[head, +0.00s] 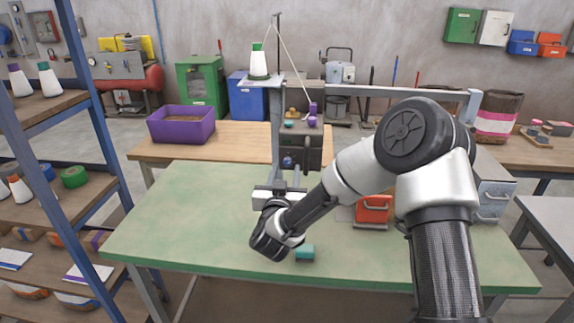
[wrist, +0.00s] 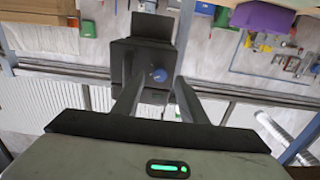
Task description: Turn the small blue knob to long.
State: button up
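The small blue knob (head: 288,161) is on the front of a dark machine head (head: 311,142) above the green table. In the wrist view the blue knob (wrist: 159,75) shows against the dark machine, between the lines of my two fingertips. My gripper (head: 288,178) is in front of and just below the knob. Its fingers are apart with nothing held between them; the wrist view shows the open gripper (wrist: 158,82) too. I cannot tell whether the fingertips are level with the knob or short of it. The knob's pointer and any "long" marking are too small to read.
A purple tub (head: 181,124) stands on the wooden table behind. A shelf rack (head: 60,180) is at left. The green table's left side is clear.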

aim_at(287, 164)
jog(key=shift+w, duration=1.8)
grip_shut()
